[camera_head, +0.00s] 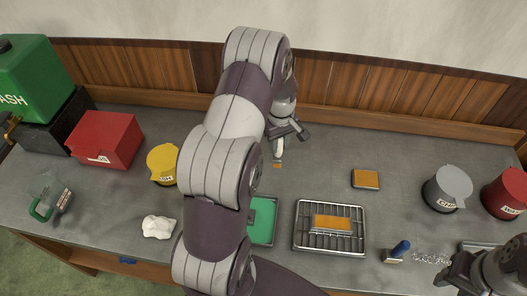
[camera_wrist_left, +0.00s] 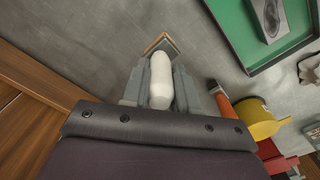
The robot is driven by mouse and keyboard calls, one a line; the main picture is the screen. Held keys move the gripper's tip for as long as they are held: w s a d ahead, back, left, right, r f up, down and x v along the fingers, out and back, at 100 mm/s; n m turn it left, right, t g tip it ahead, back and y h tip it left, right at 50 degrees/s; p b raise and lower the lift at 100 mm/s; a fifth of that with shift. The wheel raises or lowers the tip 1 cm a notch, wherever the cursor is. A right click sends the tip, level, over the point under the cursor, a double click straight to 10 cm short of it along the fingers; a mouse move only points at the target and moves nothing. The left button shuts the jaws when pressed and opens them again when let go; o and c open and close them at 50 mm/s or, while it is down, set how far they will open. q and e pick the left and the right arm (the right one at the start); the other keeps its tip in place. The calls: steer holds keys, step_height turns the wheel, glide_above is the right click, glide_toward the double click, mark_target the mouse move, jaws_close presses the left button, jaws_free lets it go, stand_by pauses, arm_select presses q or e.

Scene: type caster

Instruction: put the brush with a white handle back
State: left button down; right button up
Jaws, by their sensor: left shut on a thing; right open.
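The brush with a white handle (camera_head: 280,148) is held by my left gripper (camera_head: 287,132) near the back middle of the bench. Its white handle (camera_wrist_left: 161,82) lies between the two grey fingers of my left gripper (camera_wrist_left: 160,92) in the left wrist view. Its coppery head points away from the fingers, down towards the bench. I cannot tell whether the head touches the bench. My right gripper (camera_head: 447,277) is open at the lower right corner, only partly in view.
A wire rack tray (camera_head: 298,245) holds an orange plate. A green-lined tray (camera_head: 262,222) is partly behind my left arm. An orange block (camera_head: 366,179), grey cup (camera_head: 447,186), red cup (camera_head: 506,190), yellow cup (camera_head: 161,163) and white cloth (camera_head: 158,227) sit around. A wooden panel backs the bench.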

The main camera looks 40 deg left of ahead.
arm_select(q)
steer(key=a+f, duration=0.1)
steer(key=f, duration=0.1)
steer(key=a+f+p, duration=0.1)
steer(key=a+f, duration=0.1)
steer(key=a+f+p, duration=0.1)
steer(key=f, duration=0.2)
steer(key=shift+s+a, duration=0.25)
steer(key=shift+s+f, duration=0.1)
steer(key=c, duration=0.9)
jaws_free()
arm_select(e)
step_height(320, 180, up, 3)
